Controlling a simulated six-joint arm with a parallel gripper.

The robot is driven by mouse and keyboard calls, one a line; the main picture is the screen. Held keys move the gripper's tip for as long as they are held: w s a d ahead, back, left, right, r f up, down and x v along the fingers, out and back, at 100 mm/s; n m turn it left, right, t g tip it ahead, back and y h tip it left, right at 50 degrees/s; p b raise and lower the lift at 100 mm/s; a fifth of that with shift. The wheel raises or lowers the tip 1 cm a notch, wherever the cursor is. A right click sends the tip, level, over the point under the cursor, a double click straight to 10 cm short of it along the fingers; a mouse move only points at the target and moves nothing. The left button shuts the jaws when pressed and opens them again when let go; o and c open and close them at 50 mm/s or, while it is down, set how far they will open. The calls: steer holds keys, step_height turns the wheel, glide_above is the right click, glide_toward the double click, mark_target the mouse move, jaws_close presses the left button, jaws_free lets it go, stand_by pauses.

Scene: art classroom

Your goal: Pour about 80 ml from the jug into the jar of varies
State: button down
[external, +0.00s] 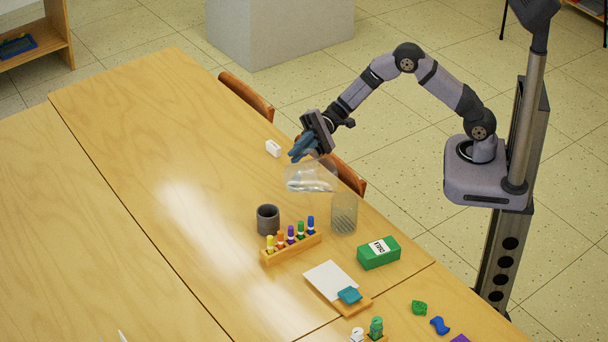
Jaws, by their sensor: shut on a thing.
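My gripper (303,148) is shut on a clear jug (312,178) at the table's right side, near the chairs. The jug appears to be held above the table; its exact height and tilt are hard to tell. Something pale shows low in the jug, but I cannot make out a liquid level. A clear, tall jar (344,214) stands upright on the table, below and right of the jug in the picture. The jug and jar look apart. I see no stream between them, and I cannot tell what is in the jar.
A grey cup (268,219) and a wooden rack of coloured markers (291,248) stand left of the jar. A green box (378,253) lies in front of it. A white block (273,148) lies behind. The table's left side is mostly clear.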

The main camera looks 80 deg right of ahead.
steer(key=shift+s+a+r+n, duration=0.1)
steer(key=shift+s+r+n, duration=0.2)
steer(key=shift+r, duration=0.1)
steer(key=shift+s+a+r+n, duration=0.15)
steer(key=shift+s+r+n, duration=0.35)
steer(key=shift+s, duration=0.1)
stand_by(1.3)
steer(key=shift+s+a+r+n, duration=0.2)
steer(key=shift+s+n, duration=0.1)
steer(key=shift+s, duration=0.25)
stand_by(0.5)
steer(key=shift+w, duration=0.2)
steer(key=w+m, duration=0.1)
steer(key=w+d+f+m, duration=0.1)
steer(key=m, duration=0.1)
steer(key=w+f+m+p, duration=0.1)
steer(key=shift+w+d+f, duration=0.2)
steer(key=shift+w+f, duration=0.05)
steer(key=shift+w, duration=0.15)
steer(key=shift+w+d+f+m+b, duration=0.1)
steer(key=shift+w+f+m+b, duration=0.15)
steer(key=shift+f+m+b, duration=0.55)
steer(key=shift+w+f, duration=0.1)
steer(key=shift+f, duration=0.2)
steer(key=shift+w+d+f+m+t+h, duration=0.15)
steer(key=shift+w+f+m, duration=0.15)
steer(key=shift+f+m, duration=0.25)
steer(key=shift+w+d+f+m+t+h, duration=0.15)
steer(key=shift+w+f+m, duration=0.1)
steer(key=shift+f+m, duration=0.3)
